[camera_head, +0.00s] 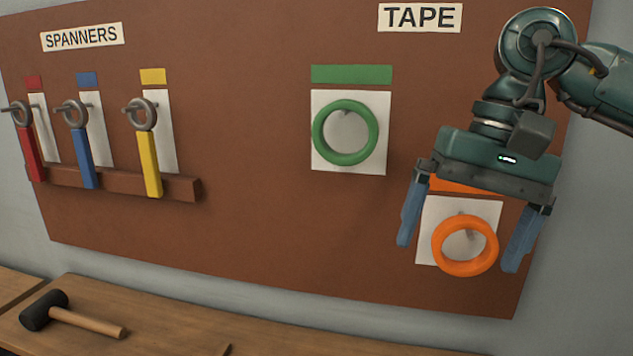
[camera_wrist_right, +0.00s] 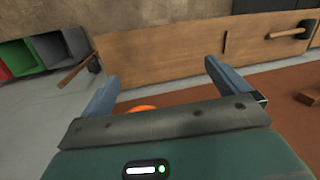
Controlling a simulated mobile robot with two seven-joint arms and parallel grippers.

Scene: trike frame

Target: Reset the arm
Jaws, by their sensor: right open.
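My right gripper (camera_head: 463,243) hangs in front of the lower right of the brown board, its two blue fingers wide apart. It is open, with nothing between the fingers that I can see it gripping. The orange tape roll (camera_head: 465,245) hangs on the board and shows between the fingers in the head view. In the right wrist view my right gripper (camera_wrist_right: 160,90) is also open, and a small bit of the orange roll (camera_wrist_right: 140,109) shows past the gripper body. My left gripper is not in view.
The brown board (camera_head: 255,220) also holds a green tape roll (camera_head: 345,158) and red, blue and yellow spanners (camera_head: 150,165) on a ledge. A black-headed mallet (camera_head: 90,321) lies on the wooden bench (camera_head: 180,310). The right wrist view shows grey and green bins (camera_wrist_right: 30,55).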

